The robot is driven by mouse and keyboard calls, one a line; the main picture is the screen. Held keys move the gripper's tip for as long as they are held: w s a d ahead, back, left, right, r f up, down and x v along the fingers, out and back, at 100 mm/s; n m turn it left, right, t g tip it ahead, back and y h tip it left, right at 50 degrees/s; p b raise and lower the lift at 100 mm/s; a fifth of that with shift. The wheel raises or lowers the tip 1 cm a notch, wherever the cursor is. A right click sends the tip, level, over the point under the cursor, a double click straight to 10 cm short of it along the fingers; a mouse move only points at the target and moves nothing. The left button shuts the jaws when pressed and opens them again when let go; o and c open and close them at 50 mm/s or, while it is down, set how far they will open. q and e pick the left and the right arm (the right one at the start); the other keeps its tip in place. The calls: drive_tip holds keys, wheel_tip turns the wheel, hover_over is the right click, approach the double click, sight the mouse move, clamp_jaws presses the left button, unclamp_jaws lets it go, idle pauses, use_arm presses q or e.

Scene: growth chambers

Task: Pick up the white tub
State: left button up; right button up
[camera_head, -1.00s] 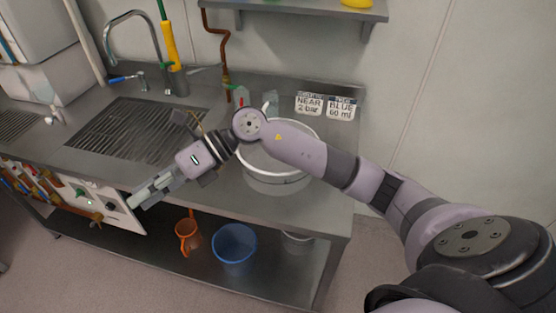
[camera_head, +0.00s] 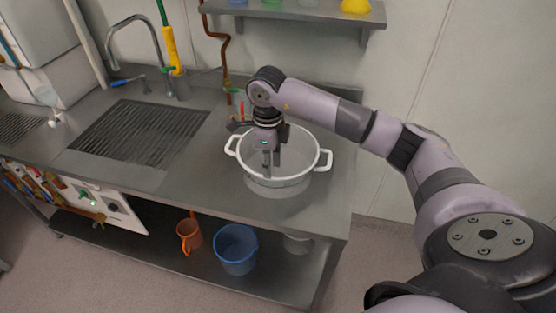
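The white tub (camera_head: 284,185) stands upright on the steel counter, near its right end. It is round, with a white rim and a loop handle on its left and right sides. My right gripper (camera_head: 271,170) points down over the tub's opening, its fingers in front of the tub's inside as seen from here. Two fingers show close together with nothing visible between them; how far they are spread is unclear. I cannot tell whether they touch the tub. My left gripper is not in view.
A sink grate (camera_head: 140,132) and a tap (camera_head: 135,45) lie to the left. A wall shelf (camera_head: 300,14) hangs above. An orange jug (camera_head: 188,236) and a blue bucket (camera_head: 236,250) stand on the lower shelf. The counter (camera_head: 205,180) is bare left of the tub.

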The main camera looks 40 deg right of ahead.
drive_tip(key=f+p, duration=0.1)
drive_tip(key=f, duration=0.2)
drive_tip(key=f+p, duration=0.1)
drive_tip(key=f, duration=0.2)
drive_tip(key=w+f+p, duration=0.1)
drive_tip(key=f+p, duration=0.1)
drive_tip(key=f, duration=0.1)
drive_tip(key=shift+f, duration=0.45)
drive_tip(key=shift+c, duration=0.2)
clamp_jaws()
